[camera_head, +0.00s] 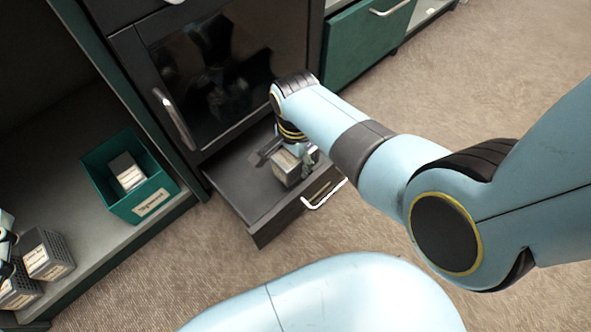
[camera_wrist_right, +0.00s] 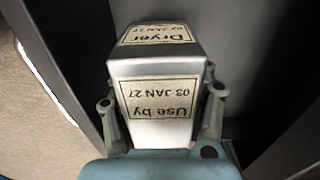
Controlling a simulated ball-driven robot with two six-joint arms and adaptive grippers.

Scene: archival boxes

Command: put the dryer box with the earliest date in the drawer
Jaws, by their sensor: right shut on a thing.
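A grey dryer box (camera_head: 287,170) is held by my right gripper (camera_head: 296,158) inside the open dark drawer (camera_head: 232,185). In the right wrist view the box (camera_wrist_right: 155,72) sits between both fingers of my right gripper (camera_wrist_right: 158,110). Its upside-down labels read "Dryer" and "Use by 03 JAN 27". I cannot tell whether it touches the drawer floor. Two more grey boxes, one (camera_head: 47,254) behind the other (camera_head: 18,287), stand on the shelf at lower left; their labels are too small to read. My left gripper (camera_head: 6,245) shows only partly at the left edge beside them.
A teal bin (camera_head: 150,205) with a grey labelled box (camera_head: 127,171) in it stands on the shelf (camera_head: 100,245). The drawer's front handle (camera_head: 325,195) faces the carpet. A dark cabinet door (camera_head: 215,70) rises behind the drawer. Carpet right of the drawer is clear.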

